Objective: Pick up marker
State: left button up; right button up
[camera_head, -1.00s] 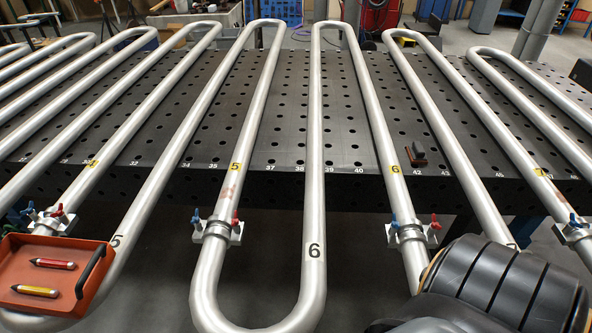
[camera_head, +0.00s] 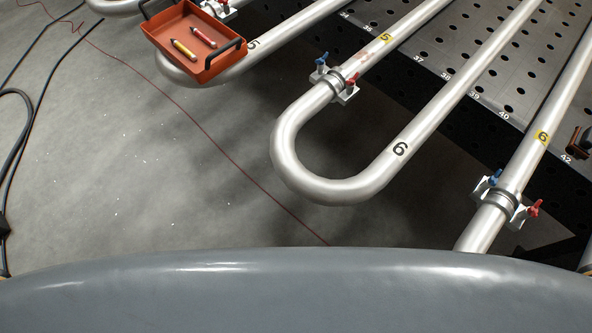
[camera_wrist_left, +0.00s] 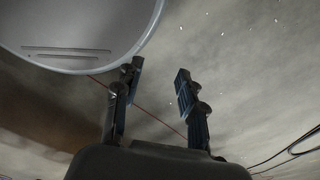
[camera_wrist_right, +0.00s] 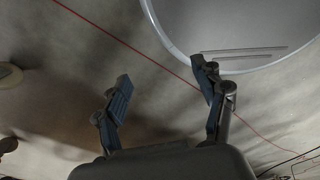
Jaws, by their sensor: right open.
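Two markers lie in a shallow orange tray (camera_head: 181,65) at the upper left of the head view. One is a red marker (camera_head: 203,37) and the other a yellow marker (camera_head: 184,50), side by side and apart. The tray rests on the pipe coils and has dark handles at its ends. My left gripper (camera_wrist_left: 157,72) is open and empty, with bare floor behind its fingers in the left wrist view. My right gripper (camera_wrist_right: 161,75) is open and empty in the right wrist view. Neither gripper shows in the head view, and no marker shows in either wrist view.
Silver serpentine pipes (camera_head: 385,168) stick out past the perforated black table (camera_head: 440,62). Clamps with red and blue valve handles (camera_head: 505,202) sit on them. Dark cables (camera_head: 22,150) lie on the left floor. The grey floor (camera_head: 130,180) between is largely clear.

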aim_at(205, 38)
jog(key=z, duration=1.3)
jog(key=j+u, duration=0.3)
jog(key=i+j+u, duration=0.1)
jog(key=j+u, duration=0.25)
jog(key=j, duration=0.15)
jog(key=i+j+u, duration=0.1)
jog(key=j+u, duration=0.2)
jog(key=i+j+u, duration=0.15)
jog(key=j+u, duration=0.2)
jog(key=j, duration=0.15)
